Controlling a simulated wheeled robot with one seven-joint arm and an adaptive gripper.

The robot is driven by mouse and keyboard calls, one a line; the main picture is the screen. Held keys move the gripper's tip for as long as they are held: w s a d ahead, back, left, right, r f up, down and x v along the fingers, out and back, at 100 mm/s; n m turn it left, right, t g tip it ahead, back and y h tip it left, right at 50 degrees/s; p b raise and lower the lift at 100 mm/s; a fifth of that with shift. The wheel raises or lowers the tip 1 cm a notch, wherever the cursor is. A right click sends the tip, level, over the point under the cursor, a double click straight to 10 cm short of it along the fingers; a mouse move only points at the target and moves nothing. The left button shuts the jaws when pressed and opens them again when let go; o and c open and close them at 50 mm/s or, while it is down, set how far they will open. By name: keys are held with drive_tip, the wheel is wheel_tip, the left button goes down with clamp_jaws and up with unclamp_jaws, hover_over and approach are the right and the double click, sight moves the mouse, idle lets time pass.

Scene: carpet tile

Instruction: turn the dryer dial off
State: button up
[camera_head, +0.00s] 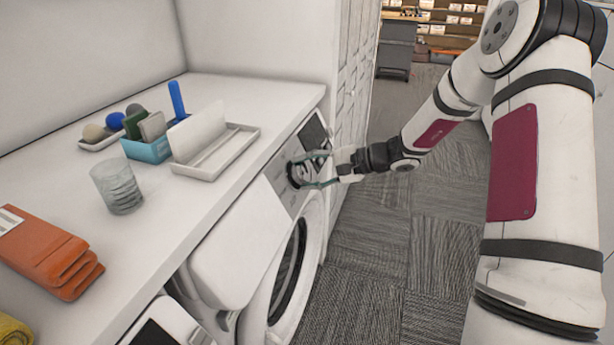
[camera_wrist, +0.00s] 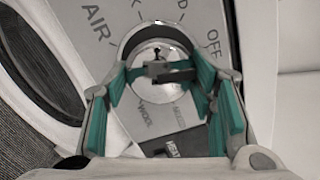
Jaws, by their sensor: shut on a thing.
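The dryer (camera_head: 285,265) is a white front-loading machine under the counter, its round door facing the aisle. Its dial (camera_head: 296,176) sits on the sloped front panel, near the top. In the wrist view the dial (camera_wrist: 160,68) is a round metal knob with a dark bar across it, ringed by printed labels. OFF is at its upper right, AIR at its upper left and WOOL below. My gripper (camera_head: 318,171) reaches in from the right. In the wrist view its green fingers (camera_wrist: 160,95) flank the dial and are shut on it. The fingers partly hide the dial's rim.
The white counter (camera_head: 165,225) above holds a glass (camera_head: 117,187), a white tray (camera_head: 222,160), a blue box (camera_head: 147,148) and orange folded cloths (camera_head: 45,250). A tall white cabinet stands just behind the dryer. The carpet aisle is clear.

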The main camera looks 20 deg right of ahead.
drive_tip(key=shift+n+b, duration=0.6)
drive_tip(key=shift+n, duration=0.4)
drive_tip(key=o, duration=1.1)
drive_tip(key=shift+o, duration=0.2)
drive_tip(key=v, duration=1.2)
drive_tip(key=shift+w, duration=0.1)
drive_tip(key=shift+r, duration=0.1)
